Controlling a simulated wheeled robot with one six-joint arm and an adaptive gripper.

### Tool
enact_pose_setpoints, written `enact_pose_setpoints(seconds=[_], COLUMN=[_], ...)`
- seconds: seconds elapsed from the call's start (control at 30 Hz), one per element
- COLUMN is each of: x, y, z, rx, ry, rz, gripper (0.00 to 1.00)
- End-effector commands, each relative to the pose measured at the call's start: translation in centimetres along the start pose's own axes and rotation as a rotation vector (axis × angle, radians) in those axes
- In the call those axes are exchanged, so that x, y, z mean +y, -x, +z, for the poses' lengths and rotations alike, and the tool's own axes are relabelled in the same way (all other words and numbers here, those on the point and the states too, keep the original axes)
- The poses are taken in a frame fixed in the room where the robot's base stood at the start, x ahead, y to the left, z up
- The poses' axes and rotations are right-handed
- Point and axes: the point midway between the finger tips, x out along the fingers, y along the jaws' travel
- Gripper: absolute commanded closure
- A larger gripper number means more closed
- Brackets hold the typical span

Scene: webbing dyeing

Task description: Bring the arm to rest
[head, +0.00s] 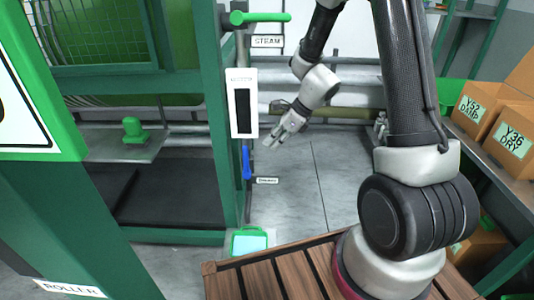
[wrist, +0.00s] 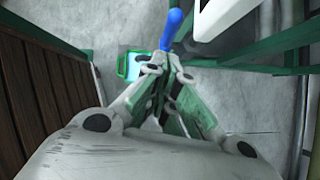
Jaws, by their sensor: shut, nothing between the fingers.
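My arm reaches from the wooden deck at the right of the head view up over the floor and bends down. My gripper (head: 271,143) hangs near the green machine post, just right of the white panel and the blue handle. It points down and left. In the wrist view my gripper (wrist: 172,62) has its fingertips together with nothing held. The blue handle (wrist: 174,26) shows just past the fingertips there. I cannot tell whether they touch it; in the head view the blue handle (head: 247,163) appears apart from the fingers.
A green lever (head: 260,17) stands by the STEAM sign (head: 267,41). A white panel (head: 242,103) is on the post. A green-framed tray (head: 249,241) lies on the floor. Cardboard boxes (head: 510,139) sit on the right shelf. Grey floor (head: 295,190) between is clear.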

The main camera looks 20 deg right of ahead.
Motion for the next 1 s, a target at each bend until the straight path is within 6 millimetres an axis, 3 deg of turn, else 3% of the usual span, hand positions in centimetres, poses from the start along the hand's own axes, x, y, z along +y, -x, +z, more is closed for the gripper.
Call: enact_pose_setpoints(seconds=[0.2,0.4,0.53,0.63,0.73,1.0], x=[0.2,0.3,0.5,1.5,3.6,8.8], y=[3.3,4.1,4.1,4.3,5.0,13.3], z=[1.2,1.4,1.4,0.4,-1.9,-5.1], rx=[-0.001,0.001,0.000,0.022,0.061,0.146], ry=[0.000,0.004,0.099,0.281,0.530,1.253], rz=[-0.001,0.001,0.010,0.057,0.146,0.308], gripper=[1.00,1.00,1.00,1.00,1.00,1.00])
